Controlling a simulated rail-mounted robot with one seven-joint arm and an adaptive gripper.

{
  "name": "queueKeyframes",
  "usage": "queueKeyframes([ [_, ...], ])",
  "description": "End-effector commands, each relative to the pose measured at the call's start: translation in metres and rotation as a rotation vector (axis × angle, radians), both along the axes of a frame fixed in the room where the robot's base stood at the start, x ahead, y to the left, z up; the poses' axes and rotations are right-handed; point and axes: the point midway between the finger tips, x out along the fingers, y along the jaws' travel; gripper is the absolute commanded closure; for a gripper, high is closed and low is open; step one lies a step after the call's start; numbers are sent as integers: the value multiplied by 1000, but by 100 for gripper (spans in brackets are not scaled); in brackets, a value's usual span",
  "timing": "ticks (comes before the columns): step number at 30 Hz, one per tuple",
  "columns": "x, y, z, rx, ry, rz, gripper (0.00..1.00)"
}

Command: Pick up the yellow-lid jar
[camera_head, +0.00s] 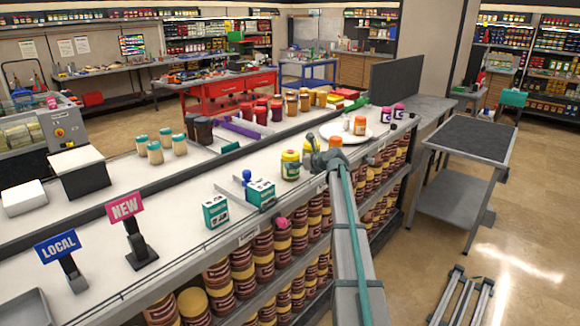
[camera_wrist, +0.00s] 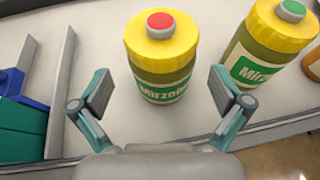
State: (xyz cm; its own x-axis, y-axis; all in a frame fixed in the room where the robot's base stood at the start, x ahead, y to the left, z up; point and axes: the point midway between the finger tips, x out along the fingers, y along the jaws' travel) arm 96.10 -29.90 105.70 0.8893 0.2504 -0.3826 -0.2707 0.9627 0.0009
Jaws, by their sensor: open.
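Two yellow-lid jars with green labels stand upright on the white counter. In the wrist view, one yellow-lid jar with a red spot on its lid (camera_wrist: 161,55) stands between and just beyond my open fingers. The other, with a green spot on its lid (camera_wrist: 270,42), stands to the right, outside the fingers. In the head view, one yellow-lid jar (camera_head: 290,166) is clear to see, and another (camera_head: 308,146) is partly hidden behind my gripper (camera_head: 326,158). My gripper is open and empty; it also shows in the wrist view (camera_wrist: 160,92).
Teal boxes (camera_head: 261,194) stand left of the jars; a teal box (camera_wrist: 22,130) shows at the wrist view's left edge. A white round plate (camera_head: 352,131) with orange-lid jars (camera_head: 360,125) is to the right. Counter dividers (camera_wrist: 62,92) and the counter's front edge are close by.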

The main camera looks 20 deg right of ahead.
Motion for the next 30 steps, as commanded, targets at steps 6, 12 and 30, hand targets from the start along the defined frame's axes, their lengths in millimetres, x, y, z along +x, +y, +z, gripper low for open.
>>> queueKeyframes([
  [6, 16, 2, -7, 0, 1, 0, 0],
  [12, 40, 8, -19, 0, 1, 1, 0],
  [30, 46, 11, -23, -1, 0, -1, 47],
])
